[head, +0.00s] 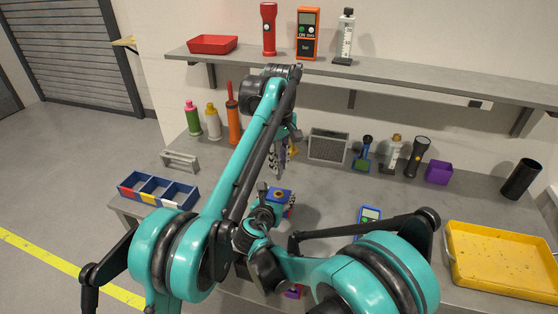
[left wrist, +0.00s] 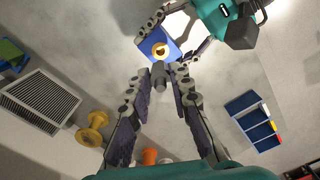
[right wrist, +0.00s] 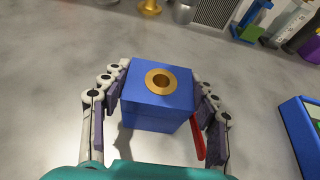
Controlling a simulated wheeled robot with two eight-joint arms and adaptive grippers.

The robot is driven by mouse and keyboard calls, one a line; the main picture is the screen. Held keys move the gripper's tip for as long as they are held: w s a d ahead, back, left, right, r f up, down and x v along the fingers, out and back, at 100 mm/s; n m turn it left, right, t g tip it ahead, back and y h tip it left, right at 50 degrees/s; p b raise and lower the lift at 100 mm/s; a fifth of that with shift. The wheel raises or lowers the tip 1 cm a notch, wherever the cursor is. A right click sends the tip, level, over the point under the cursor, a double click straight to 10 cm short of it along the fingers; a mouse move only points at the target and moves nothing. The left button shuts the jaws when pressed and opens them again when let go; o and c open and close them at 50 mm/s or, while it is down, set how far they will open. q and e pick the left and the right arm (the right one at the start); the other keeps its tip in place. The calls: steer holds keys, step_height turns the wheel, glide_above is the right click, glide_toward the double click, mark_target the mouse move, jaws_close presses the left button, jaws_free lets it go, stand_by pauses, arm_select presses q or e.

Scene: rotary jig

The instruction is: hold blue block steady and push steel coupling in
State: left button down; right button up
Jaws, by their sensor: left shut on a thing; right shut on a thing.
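The blue block (right wrist: 158,112) has a brass ring with a round hole in its top face. My right gripper (right wrist: 160,85) is shut on it, one finger on each side. The block also shows in the head view (head: 286,191) and upper middle of the left wrist view (left wrist: 174,56). My left gripper (left wrist: 158,75) is shut on a short grey cylinder, which looks like the steel coupling (left wrist: 157,74). In the head view my left gripper (head: 281,165) is above the block, beyond its ring. The coupling appears apart from the ring; the exact gap is unclear.
A brass spool (left wrist: 92,128) and a grey ribbed box (head: 328,145) stand behind. A blue bin with compartments (head: 158,191) is at left, a yellow tray (head: 500,262) at right. A blue meter (head: 369,214) lies right of the block. A shelf (head: 380,82) runs above the bench.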

mark_target(279, 176)
arm_select(q)
steer(key=shift+f, duration=2.65)
steer(key=shift+f, duration=1.75)
steer(key=c, duration=1.3)
jaws_free()
steer(key=shift+r, duration=0.1)
step_height(279, 176, up, 12)
steer(key=shift+f, duration=0.1)
